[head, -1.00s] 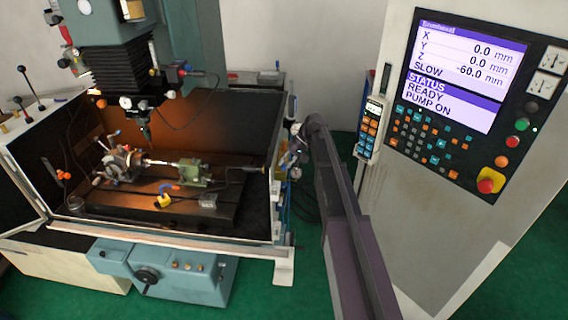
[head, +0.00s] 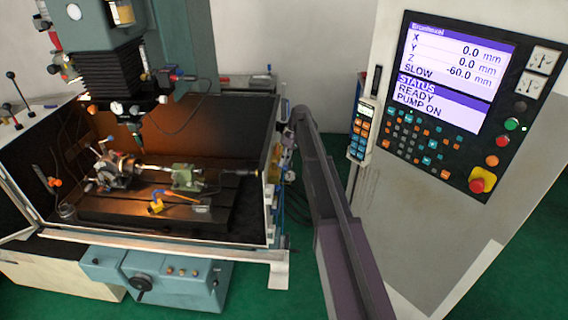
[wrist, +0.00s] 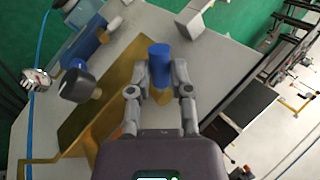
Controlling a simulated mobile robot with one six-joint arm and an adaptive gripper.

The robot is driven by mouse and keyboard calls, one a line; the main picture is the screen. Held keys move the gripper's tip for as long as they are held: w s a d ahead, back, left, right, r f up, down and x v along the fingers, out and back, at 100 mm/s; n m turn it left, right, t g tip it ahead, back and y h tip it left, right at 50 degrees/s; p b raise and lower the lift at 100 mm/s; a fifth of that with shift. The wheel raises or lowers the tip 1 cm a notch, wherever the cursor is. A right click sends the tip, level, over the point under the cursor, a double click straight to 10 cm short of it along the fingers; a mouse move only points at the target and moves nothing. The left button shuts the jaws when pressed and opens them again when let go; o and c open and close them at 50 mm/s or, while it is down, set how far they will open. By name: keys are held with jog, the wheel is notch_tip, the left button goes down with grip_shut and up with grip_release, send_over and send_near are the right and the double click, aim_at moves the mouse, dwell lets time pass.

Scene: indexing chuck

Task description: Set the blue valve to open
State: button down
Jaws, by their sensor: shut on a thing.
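In the wrist view, a blue upright piece (wrist: 160,62), which looks like the blue valve's handle, stands between the fingertips of my gripper (wrist: 159,80). Both fingers press against its sides and my gripper is shut on it. Its top shows beyond the fingers; its lower part shows as a brassy patch between them. In the head view my arm reaches to the right wall of the machine enclosure (head: 270,195). My gripper and the valve are not clear there. I cannot tell the valve's setting.
In the wrist view a black knob (wrist: 77,84) and a blue hose (wrist: 40,60) lie to the left of my gripper. In the head view the control panel (head: 440,110) with a screen stands at the right. A hand pendant (head: 362,130) hangs close to my arm.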

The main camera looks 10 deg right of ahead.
dwell(0.5)
jog(key=c, duration=0.8)
grip_release()
